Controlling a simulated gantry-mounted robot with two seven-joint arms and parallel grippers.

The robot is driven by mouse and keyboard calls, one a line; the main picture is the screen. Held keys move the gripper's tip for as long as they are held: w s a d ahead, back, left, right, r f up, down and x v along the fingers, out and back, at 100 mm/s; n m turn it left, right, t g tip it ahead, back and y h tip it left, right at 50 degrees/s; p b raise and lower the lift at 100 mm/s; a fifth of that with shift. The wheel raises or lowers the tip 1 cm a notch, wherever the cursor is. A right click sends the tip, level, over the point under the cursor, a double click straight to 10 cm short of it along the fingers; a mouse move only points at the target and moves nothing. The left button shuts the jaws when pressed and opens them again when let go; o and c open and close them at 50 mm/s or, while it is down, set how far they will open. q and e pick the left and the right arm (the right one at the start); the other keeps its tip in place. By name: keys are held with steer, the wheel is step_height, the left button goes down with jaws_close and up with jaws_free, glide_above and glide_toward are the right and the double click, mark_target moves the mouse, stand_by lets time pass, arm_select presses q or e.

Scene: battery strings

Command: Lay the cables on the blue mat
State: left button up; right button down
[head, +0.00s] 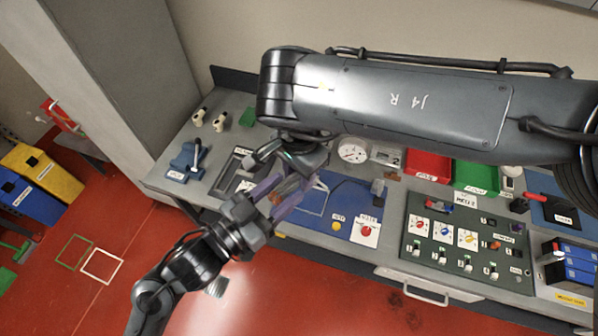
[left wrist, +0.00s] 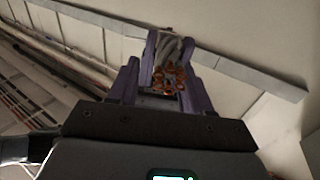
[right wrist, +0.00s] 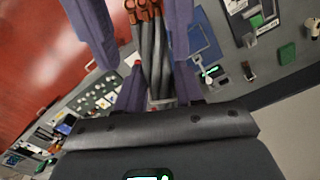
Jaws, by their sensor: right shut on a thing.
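The blue mat (head: 318,205) lies on the bench, partly hidden behind my grippers in the head view; part of it shows in the right wrist view (right wrist: 205,42). The cables are a bundle of grey leads with copper-coloured lugs, seen in the right wrist view (right wrist: 155,50) and the left wrist view (left wrist: 172,50). My right gripper (right wrist: 158,85) is shut on the cables and holds them above the bench. My left gripper (head: 284,198) faces it closely from below left, its purple fingers apart, with lug ends between them. Any contact there is unclear.
My right arm hides part of the bench's back. The red floor is open in front.

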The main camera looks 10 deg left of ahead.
arm_select(q)
steer(key=o, duration=0.4)
steer(key=shift+c, duration=0.2)
steer(key=shift+f, duration=0.1)
